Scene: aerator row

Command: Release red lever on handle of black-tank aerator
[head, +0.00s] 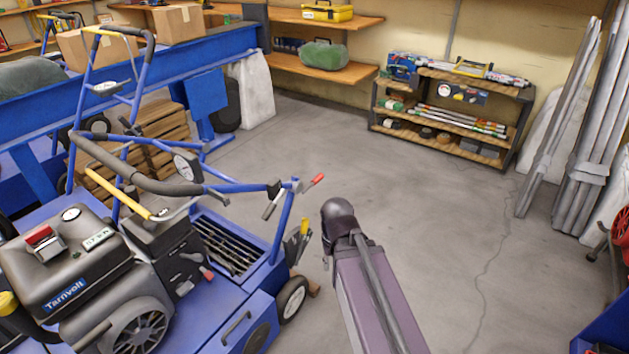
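A blue aerator with a black engine and tank (75,265) marked "Tarnvolt" stands at the lower left. Its handle (235,188) has a dark grip and a blue bar running to the right. A lever with a red tip (316,180) sticks up and right from the handle's right end, beside a grey piece pointing down. Whether the lever is engaged cannot be told. My arm rises from the bottom centre and ends in a dark rounded joint, below and right of the red lever and apart from it in the picture. My gripper does not show.
A small red-tipped knob (207,273) sits on the aerator's black box. Another blue handle frame (95,85) rises behind. A loaded shelf (450,125) stands against the back wall; metal lengths (590,150) lean at right. The concrete floor (440,210) between is clear.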

